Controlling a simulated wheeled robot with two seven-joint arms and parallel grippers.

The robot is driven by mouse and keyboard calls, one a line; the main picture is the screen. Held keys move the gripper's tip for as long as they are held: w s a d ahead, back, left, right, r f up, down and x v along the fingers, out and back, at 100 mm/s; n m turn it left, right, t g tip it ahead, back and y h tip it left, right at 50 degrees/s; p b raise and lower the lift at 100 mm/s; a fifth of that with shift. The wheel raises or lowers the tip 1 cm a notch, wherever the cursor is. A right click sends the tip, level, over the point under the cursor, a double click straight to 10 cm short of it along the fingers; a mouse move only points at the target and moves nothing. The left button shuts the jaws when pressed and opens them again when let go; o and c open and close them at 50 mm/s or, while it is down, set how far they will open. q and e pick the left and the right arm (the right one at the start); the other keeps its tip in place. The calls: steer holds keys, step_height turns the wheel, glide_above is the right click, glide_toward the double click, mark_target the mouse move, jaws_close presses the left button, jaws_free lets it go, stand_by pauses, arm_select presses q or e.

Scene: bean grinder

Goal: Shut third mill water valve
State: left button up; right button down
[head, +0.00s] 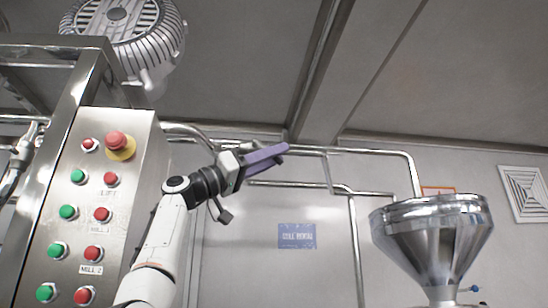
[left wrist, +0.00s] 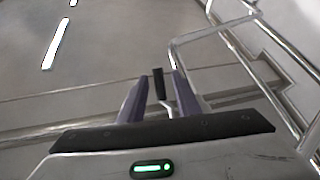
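My left gripper (head: 268,158) has purple fingers and is raised in front of the wall pipes in the head view. In the left wrist view the two fingers (left wrist: 157,98) stand apart. A dark, upright lever-like piece (left wrist: 159,84) shows between them, with a pale stem below. It looks like a valve handle, but I cannot tell which valve it belongs to, or whether the fingers touch it. In the head view the fingers and wrist hide most of that spot. My right gripper is in neither view.
A steel control panel (head: 128,190) with red and green buttons stands left of my arm. Metal pipes (head: 375,152) run along the wall. A steel hopper (head: 432,240) stands at right, with a small blue-handled fitting (head: 470,289) beside it. A motor (head: 125,25) hangs above.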

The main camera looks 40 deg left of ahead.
arm_select(q)
steer(key=shift+w, duration=0.1)
steer(key=t, duration=0.1)
steer(key=w+r+n+t, duration=0.1)
steer(key=shift+d+t, duration=0.3)
steer(key=shift+d, duration=0.1)
steer(key=b+v, duration=0.6)
steer(key=v, duration=0.5)
steer(key=w+d+f+n+g+y, duration=0.1)
steer(key=w+d+f+y, duration=0.2)
steer(key=w+f, duration=0.8)
steer(key=w+d+f+n+g+y+p, duration=0.1)
steer(key=w+d+f, duration=0.3)
steer(key=w+f, duration=0.7)
steer(key=shift+w+f+g+y+p, duration=0.3)
steer(key=shift+f+g+y, duration=0.55)
steer(key=shift+f, duration=0.85)
